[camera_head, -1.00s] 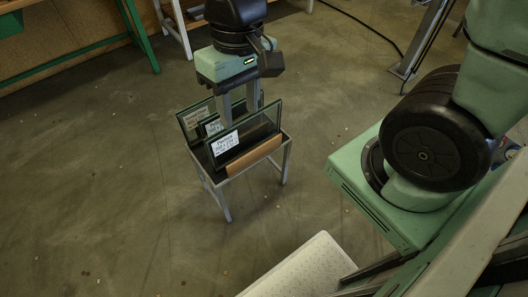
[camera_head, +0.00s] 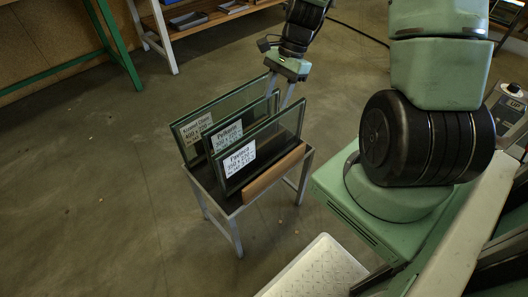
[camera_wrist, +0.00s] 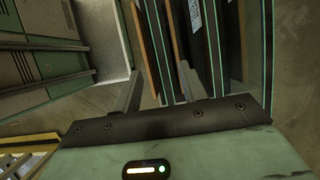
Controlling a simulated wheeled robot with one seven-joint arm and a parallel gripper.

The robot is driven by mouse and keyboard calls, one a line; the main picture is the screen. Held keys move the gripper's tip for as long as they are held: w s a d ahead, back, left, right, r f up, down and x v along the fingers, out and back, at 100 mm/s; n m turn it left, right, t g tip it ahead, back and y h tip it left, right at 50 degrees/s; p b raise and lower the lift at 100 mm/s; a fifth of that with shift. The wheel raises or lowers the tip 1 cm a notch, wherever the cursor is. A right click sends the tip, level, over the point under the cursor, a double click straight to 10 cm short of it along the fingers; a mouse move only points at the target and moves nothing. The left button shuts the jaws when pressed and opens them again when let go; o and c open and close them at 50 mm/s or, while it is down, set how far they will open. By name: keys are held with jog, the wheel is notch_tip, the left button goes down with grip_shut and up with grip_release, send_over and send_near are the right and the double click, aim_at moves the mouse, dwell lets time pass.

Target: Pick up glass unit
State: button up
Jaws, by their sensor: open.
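Three glass units with white labels stand leaning in a row on a small stand in the head view: a front unit (camera_head: 265,150), a middle unit (camera_head: 228,134) and a back unit (camera_head: 191,131). My gripper (camera_head: 281,90) is open near the upper right ends of the front and middle units. Its fingertips are partly hidden by the glass there. In the wrist view my gripper (camera_wrist: 160,85) has its two fingers apart, and an edge of a glass unit (camera_wrist: 159,50) shows between them. I cannot tell whether they touch it.
The stand (camera_head: 232,208) has thin legs and a wooden front strip (camera_head: 273,175). A white ribbed plate (camera_head: 315,268) lies at the front of my base. Workbenches with trays (camera_head: 188,20) stand at the back. The floor left of the stand is clear.

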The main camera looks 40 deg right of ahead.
aim_at(262, 133)
jog(key=b+x, duration=0.2)
jog(key=x, duration=1.1)
jog(key=shift+a+b, duration=0.1)
jog(key=shift+b, duration=0.2)
jog(key=shift+r, duration=0.1)
grip_shut()
dwell(0.7)
